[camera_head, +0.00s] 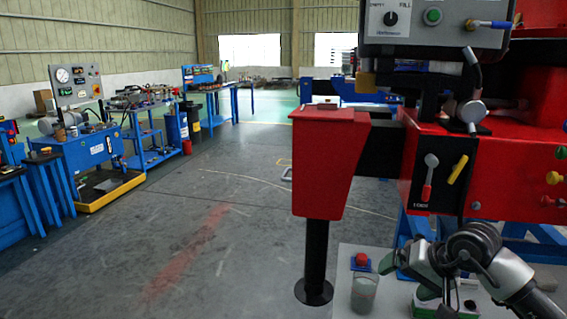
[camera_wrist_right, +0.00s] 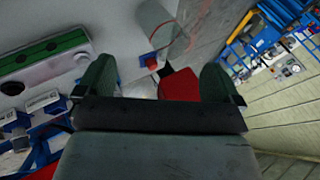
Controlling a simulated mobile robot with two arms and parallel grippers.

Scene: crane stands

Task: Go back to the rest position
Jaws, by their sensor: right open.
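My right gripper (camera_head: 388,263) is at the lower right of the head view, over the grey tabletop, with its arm coming in from the right edge. In the right wrist view its two dark green fingers stand wide apart, with nothing held between them (camera_wrist_right: 158,78). My left gripper is not in the head view.
A grey tabletop (camera_head: 345,258) holds a red button on a blue base (camera_head: 360,261), a clear grey cup (camera_head: 365,293) and a green-and-white box (camera_head: 427,299). The red crane stand (camera_head: 330,160) and its control panel (camera_head: 440,175) rise close by. Open floor (camera_head: 220,230) lies left.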

